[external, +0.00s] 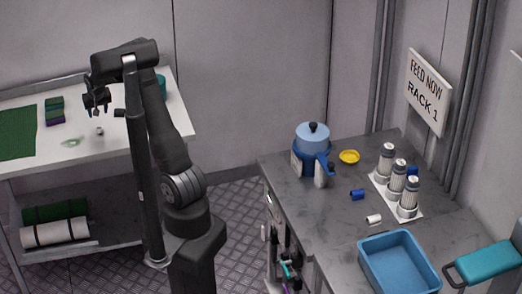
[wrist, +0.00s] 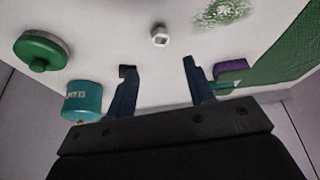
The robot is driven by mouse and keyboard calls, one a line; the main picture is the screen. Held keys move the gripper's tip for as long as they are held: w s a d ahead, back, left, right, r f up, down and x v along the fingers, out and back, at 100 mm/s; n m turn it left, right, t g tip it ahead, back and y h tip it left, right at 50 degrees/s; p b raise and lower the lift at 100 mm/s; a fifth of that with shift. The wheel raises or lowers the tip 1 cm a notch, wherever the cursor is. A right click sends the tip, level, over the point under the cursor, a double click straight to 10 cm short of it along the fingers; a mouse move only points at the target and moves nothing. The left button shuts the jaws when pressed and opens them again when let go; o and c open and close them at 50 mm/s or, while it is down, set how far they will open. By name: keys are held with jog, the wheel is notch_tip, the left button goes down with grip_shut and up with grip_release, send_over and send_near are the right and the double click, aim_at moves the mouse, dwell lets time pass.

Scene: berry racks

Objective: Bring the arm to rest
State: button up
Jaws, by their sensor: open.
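My gripper (external: 97,108) is up over the white table (external: 120,155) at the left of the external view. In the wrist view my gripper (wrist: 160,82) has its two fingers apart with nothing between them. A small white nut-like piece (wrist: 159,36) lies on the table beyond the fingertips in the wrist view, and a small pale piece (external: 99,131) shows below the gripper in the external view. My arm is raised and bent toward the table.
A teal pot (wrist: 82,101), a green lid (wrist: 40,51), a purple block (wrist: 230,69) and a green mat (wrist: 290,50) are around the fingers. A grey counter (external: 315,215) at right holds a blue tray (external: 398,262), several bottles and a blue-lidded pot (external: 312,140). Floor lies between.

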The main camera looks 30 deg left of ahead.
aim_at(99, 128)
jog(key=x, duration=1.2)
jog(key=shift+r, duration=1.25)
jog(key=shift+f, duration=0.1)
